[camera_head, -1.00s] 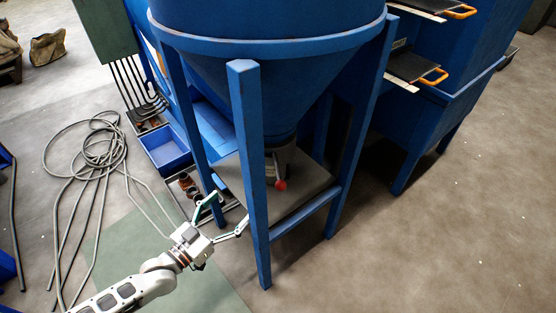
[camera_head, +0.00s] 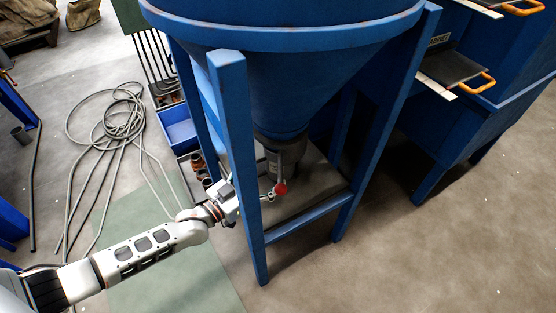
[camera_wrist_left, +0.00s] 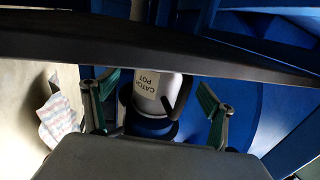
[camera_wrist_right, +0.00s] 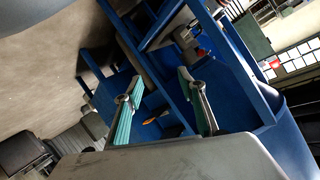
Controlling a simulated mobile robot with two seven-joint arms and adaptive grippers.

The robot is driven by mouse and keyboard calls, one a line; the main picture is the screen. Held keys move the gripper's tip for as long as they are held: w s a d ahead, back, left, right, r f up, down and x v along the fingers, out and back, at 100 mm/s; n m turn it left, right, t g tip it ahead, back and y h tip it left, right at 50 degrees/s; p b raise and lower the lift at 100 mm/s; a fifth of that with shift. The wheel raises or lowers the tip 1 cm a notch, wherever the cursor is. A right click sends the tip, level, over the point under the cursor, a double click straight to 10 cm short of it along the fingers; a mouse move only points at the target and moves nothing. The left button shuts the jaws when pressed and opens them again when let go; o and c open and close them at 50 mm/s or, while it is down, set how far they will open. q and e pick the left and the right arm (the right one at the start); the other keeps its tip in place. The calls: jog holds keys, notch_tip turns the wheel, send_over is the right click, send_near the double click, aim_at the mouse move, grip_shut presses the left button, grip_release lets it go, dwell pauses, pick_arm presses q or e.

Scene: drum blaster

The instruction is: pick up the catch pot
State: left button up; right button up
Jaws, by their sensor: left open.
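The catch pot (camera_wrist_left: 150,90) shows in the left wrist view as a pale cylinder with an upside-down label and a dark handle at its right. My left gripper (camera_wrist_left: 160,88) is open, with one finger on each side of the pot and visible gaps between. In the head view my left gripper (camera_head: 254,198) reaches in under the blue hopper (camera_head: 285,85), partly hidden by the front-left leg (camera_head: 236,150). The pot is not clear there. My right gripper (camera_wrist_right: 160,88) is open and empty in the right wrist view, and out of the head view.
A red ball knob (camera_head: 281,188) hangs below the hopper's outlet, close to my left gripper. The hopper's blue legs and lower rail (camera_head: 308,219) stand around it. A blue bin (camera_head: 182,133) and coiled hose (camera_head: 115,125) lie to the left.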

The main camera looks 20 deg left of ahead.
aim_at(269, 169)
pick_arm(q)
jog(key=x, duration=0.1)
jog(key=b+x, duration=0.1)
jog(key=x, duration=0.1)
jog(key=shift+f, duration=0.3)
jog(key=shift+w+r, duration=0.1)
jog(key=shift+w, duration=0.1)
jog(key=shift+r, duration=0.15)
jog(key=c, duration=1.7)
pick_arm(e)
jog(key=shift+s+a+m, duration=0.15)
jog(key=shift+a+m, duration=0.5)
jog(key=shift+m, duration=0.15)
pick_arm(q)
jog(key=shift+r, duration=0.1)
